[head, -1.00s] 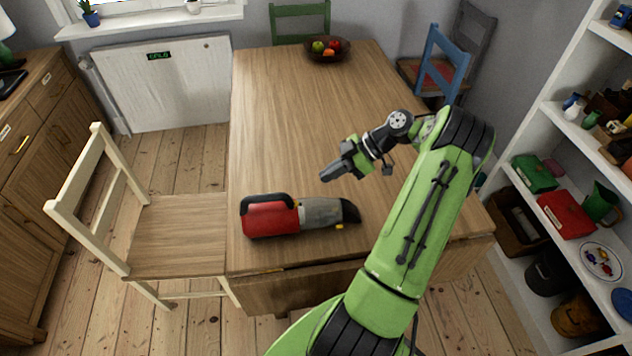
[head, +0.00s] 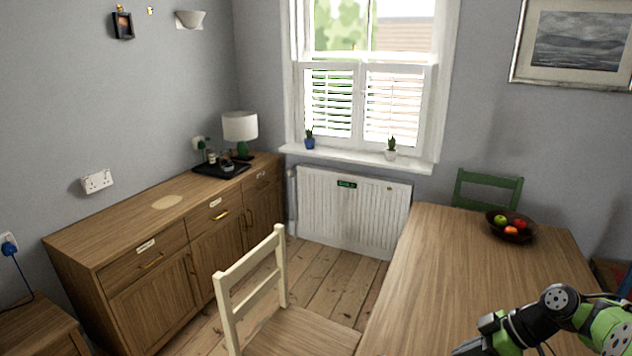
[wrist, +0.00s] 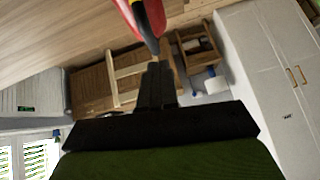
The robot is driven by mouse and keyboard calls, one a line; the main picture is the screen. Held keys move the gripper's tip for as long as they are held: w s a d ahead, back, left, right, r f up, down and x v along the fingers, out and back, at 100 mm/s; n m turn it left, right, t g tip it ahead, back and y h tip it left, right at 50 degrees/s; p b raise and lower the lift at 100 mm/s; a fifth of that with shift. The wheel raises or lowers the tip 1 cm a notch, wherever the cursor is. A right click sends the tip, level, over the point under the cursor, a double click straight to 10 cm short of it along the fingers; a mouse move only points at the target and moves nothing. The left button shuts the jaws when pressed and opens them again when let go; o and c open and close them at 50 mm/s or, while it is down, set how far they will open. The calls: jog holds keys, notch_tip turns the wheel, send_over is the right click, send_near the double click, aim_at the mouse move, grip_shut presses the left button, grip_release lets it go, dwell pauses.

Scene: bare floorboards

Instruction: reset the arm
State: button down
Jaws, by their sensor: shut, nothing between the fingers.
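My gripper (head: 478,350) shows at the bottom right of the head view, beside my green arm and over the wooden table (head: 440,262). Its fingers show together in the wrist view (wrist: 157,85), shut with nothing between them. A red and black handheld vacuum (wrist: 150,18) shows at the top of the wrist view, only partly in frame. It lies outside the head view now.
A cream chair (head: 252,282) stands at the table's left side. A fruit bowl (head: 511,228) sits at the table's far end, by a green chair (head: 488,190). A wooden sideboard (head: 165,225) with a lamp (head: 240,128) lines the left wall. Bare floor (head: 330,278) shows between.

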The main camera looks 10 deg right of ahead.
jog(key=s+a+r+m+g+h, duration=0.1)
jog(key=s+a+r+m+h, duration=0.15)
jog(key=a+r, duration=0.45)
jog(key=s+a+r+m+h, duration=0.2)
jog(key=a+r+h, duration=0.1)
jog(key=a, duration=0.7)
jog(key=s+a+r+m+t, duration=0.1)
jog(key=s+a+m, duration=0.1)
jog(key=s, duration=0.4)
jog(key=s+a+r+m+t+h, duration=0.1)
jog(key=s+a+m+t, duration=0.1)
jog(key=s, duration=0.4)
jog(key=shift+s+a+m, duration=0.25)
jog(key=shift+a+m, duration=0.2)
jog(key=shift+m, duration=0.3)
